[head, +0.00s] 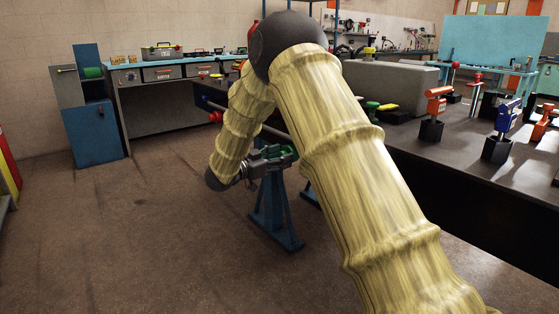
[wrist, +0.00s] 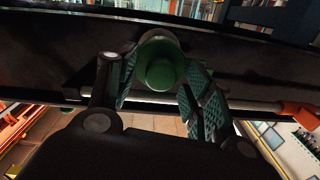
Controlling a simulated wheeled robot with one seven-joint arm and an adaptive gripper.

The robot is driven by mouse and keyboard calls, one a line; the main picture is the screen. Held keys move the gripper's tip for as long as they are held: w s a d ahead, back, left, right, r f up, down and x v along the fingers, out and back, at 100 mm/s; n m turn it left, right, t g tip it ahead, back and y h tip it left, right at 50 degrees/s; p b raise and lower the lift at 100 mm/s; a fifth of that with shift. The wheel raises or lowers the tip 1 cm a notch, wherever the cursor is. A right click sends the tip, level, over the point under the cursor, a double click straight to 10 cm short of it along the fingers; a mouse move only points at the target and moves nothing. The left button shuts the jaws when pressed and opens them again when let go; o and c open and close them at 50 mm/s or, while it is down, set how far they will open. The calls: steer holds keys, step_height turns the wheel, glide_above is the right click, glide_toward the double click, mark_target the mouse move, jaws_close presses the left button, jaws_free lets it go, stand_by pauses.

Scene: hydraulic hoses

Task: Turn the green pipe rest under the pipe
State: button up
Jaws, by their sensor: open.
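The green pipe rest (wrist: 160,66) shows in the wrist view as a round green piece, seen end-on. My gripper (wrist: 163,84) is open, with one teal-padded finger on either side of it. I cannot tell whether either finger touches it. The grey pipe (wrist: 255,104) runs across the wrist view behind the fingers; its middle is hidden. In the head view my gripper (head: 277,158) is low, at the top of a blue stand (head: 270,212). Green shows at its tips, but I cannot tell pad from rest there. The pipe (head: 231,111) passes partly behind my arm.
A long dark bench (head: 460,165) at the right carries orange and blue tools on black blocks. A blue cabinet (head: 97,135) and a workbench (head: 170,105) stand at the back left. The floor at the left is clear. My arm hides part of the stand area.

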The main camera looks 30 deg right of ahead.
steer(key=shift+d, duration=0.25)
steer(key=c, duration=1)
steer(key=shift+m, duration=0.3)
steer(key=shift+f+m+b, duration=0.15)
steer(key=shift+m+b, duration=0.25)
steer(key=shift+m, duration=3.95)
steer(key=shift+f+m+b, duration=0.15)
steer(key=shift+m+b, duration=0.25)
steer(key=shift+m, duration=3.95)
steer(key=shift+a+g, duration=0.1)
steer(key=shift+g, duration=0.2)
